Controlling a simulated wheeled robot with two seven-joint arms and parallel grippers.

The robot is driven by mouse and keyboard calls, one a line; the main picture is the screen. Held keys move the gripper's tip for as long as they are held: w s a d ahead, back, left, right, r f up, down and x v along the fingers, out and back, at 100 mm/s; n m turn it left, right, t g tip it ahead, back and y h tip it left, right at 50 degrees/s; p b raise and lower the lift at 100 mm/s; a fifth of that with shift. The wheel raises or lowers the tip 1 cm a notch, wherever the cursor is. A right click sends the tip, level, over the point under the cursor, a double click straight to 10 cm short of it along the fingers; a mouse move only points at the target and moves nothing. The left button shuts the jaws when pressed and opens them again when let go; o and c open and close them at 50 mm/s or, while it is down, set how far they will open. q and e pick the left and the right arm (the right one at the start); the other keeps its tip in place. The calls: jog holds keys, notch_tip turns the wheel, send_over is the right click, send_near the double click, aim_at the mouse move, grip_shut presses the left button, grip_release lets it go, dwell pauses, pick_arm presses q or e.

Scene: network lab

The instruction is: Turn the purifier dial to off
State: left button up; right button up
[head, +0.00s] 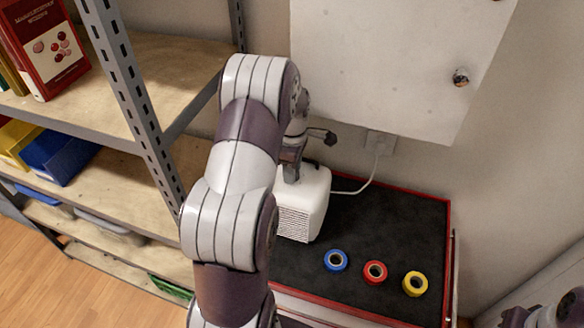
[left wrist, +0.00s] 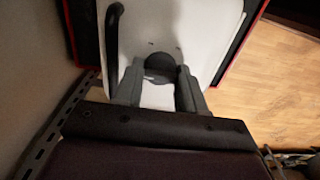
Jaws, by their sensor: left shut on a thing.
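The purifier (head: 304,206) is a white box with a slatted front, standing at the left of the black-topped red cabinet. My left gripper (head: 291,174) points down onto its top, and my left arm covers part of the purifier. In the left wrist view the purifier's white top (left wrist: 200,40) fills the middle. The dark round dial (left wrist: 160,62) sits between the fingers of my left gripper (left wrist: 160,80), which is shut on it. The dial's pointer and setting cannot be read. At the lower right of the head view, part of my right arm shows; its fingers cannot be made out.
Blue (head: 336,260), red (head: 375,272) and yellow (head: 415,284) tape rolls lie on the black mat (head: 400,215). A white cable (head: 356,188) runs to a wall socket (head: 380,143). A shelf rack (head: 145,110) stands left. A pale panel (head: 400,60) hangs behind.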

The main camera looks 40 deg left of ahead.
pick_arm(q)
jog(key=shift+w+r, duration=0.15)
jog(key=shift+r, duration=0.05)
jog(key=o, duration=1.1)
jog(key=shift+c, duration=0.2)
jog(key=shift+d, duration=0.1)
jog(key=shift+r+b, duration=0.2)
jog(key=shift+b, duration=0.1)
notch_tip(320, 180, up, 4)
jog(key=shift+f+b, duration=0.15)
jog(key=shift+b, duration=0.7)
notch_tip(320, 180, up, 9)
jog(key=p, duration=0.6)
jog(key=shift+f, duration=0.2)
